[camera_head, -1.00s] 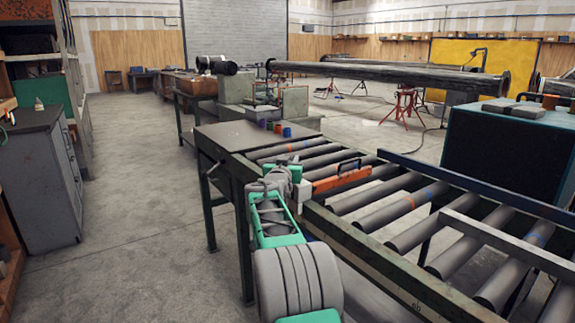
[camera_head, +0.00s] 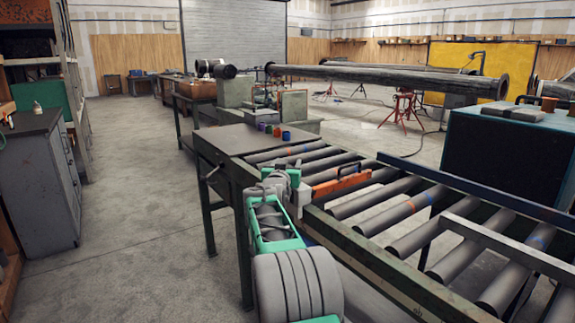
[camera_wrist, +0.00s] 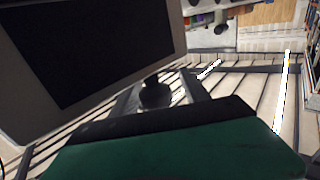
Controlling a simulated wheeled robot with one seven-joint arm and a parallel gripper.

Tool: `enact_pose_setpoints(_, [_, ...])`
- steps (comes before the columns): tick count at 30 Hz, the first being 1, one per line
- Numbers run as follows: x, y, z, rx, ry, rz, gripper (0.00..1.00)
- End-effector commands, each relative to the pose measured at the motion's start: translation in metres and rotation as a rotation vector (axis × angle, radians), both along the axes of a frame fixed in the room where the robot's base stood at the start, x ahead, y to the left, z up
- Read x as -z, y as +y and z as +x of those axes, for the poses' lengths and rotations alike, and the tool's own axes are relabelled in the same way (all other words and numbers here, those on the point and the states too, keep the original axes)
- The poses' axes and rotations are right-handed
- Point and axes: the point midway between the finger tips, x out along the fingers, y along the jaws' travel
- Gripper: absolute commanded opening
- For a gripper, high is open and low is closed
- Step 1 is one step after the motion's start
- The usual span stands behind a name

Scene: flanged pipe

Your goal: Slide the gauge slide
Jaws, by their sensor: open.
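An orange bar (camera_head: 340,184) with a dark upright handle lies across the near end of the rollers; I take it to be part of the gauge slide, but cannot be sure. My gripper (camera_head: 298,193) is beside its left end, mostly hidden behind my own wrist, with a small white block there. In the wrist view a dark round knob (camera_wrist: 156,93) sits between the two spread fingers of my gripper (camera_wrist: 163,85). The fingers are open, one on each side of it. Whether either finger touches the knob cannot be told.
A roller conveyor (camera_head: 400,208) with a dark green side rail runs to the right. A flat grey table top (camera_head: 235,139) adjoins it, with several small coloured cups (camera_head: 275,130). A large dark panel (camera_wrist: 95,45) fills the wrist view's upper left. Floor at left is clear.

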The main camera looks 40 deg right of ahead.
Motion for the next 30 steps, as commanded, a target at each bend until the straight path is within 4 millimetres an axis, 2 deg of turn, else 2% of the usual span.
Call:
enact_pose_setpoints(12, [-0.001, 0.052, -0.045, -0.002, -0.001, 0.001, 0.54])
enact_pose_setpoints(26, [-0.001, 0.057, -0.049, -0.002, 0.0, 0.001, 0.54])
enact_pose_setpoints(29, [-0.01, 0.073, -0.049, -0.029, 0.034, 0.038, 0.54])
enact_pose_setpoints(30, [-0.015, 0.088, -0.05, -0.056, 0.067, 0.071, 0.54])
